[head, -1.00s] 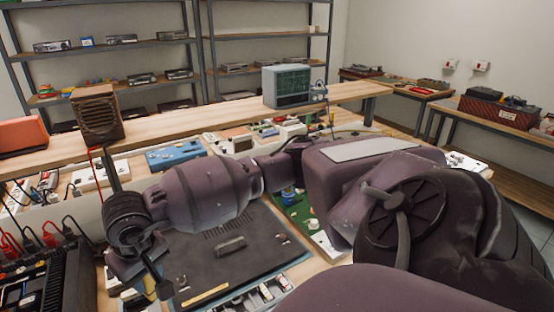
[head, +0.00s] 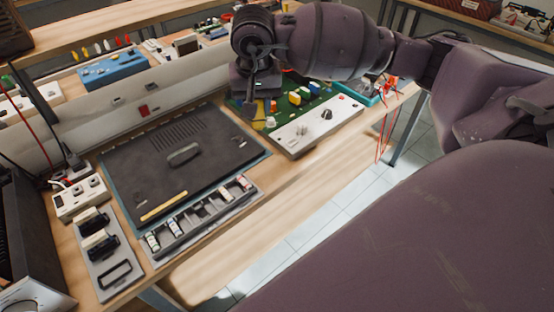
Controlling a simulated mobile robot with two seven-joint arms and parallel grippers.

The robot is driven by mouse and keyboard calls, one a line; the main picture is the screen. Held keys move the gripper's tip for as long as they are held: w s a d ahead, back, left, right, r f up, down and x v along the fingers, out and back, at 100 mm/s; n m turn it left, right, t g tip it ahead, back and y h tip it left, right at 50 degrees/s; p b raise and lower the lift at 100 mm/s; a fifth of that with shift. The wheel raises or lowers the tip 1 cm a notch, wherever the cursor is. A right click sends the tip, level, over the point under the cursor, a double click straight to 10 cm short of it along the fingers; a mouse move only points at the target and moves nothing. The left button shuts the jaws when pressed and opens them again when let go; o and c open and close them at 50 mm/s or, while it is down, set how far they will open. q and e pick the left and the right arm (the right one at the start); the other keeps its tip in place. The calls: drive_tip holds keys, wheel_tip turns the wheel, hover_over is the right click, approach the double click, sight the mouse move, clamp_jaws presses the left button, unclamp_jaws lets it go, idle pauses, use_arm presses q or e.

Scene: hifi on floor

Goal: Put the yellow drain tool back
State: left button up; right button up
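A thin yellow bar (head: 164,206), which looks like the drain tool, lies along the near left edge of a dark panel (head: 215,158) on the bench. It is too small to tell its shape closely. My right gripper (head: 254,106) comes in from the right, above the back right corner of the panel, by a green circuit board (head: 290,102). It points down and is apart from the yellow bar. I see nothing held in it, but its fingers overlap and their gap cannot be made out. My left gripper is out of view.
A grey compartment tray (head: 208,217) with several small cylinders lies in front of the panel. A grey holder (head: 119,273) with black parts and a white power strip (head: 79,197) are at the left. Red leads (head: 387,92) hang off the bench's right. Bare wood runs along the front edge.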

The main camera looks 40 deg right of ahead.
drive_tip(key=d+f, duration=0.1)
drive_tip(key=f, duration=0.5)
drive_tip(key=d+f+m+b, duration=0.1)
drive_tip(key=f, duration=0.5)
drive_tip(key=d+f+m, duration=0.1)
drive_tip(key=d+f, duration=0.1)
drive_tip(key=f, duration=0.4)
drive_tip(key=shift+f+b, duration=0.2)
drive_tip(key=shift+b, duration=0.15)
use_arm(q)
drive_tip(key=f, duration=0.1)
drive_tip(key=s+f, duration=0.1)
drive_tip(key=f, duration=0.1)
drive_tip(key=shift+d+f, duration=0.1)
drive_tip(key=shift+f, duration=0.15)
use_arm(e)
drive_tip(key=shift+w+f, duration=0.1)
drive_tip(key=shift+f, duration=0.1)
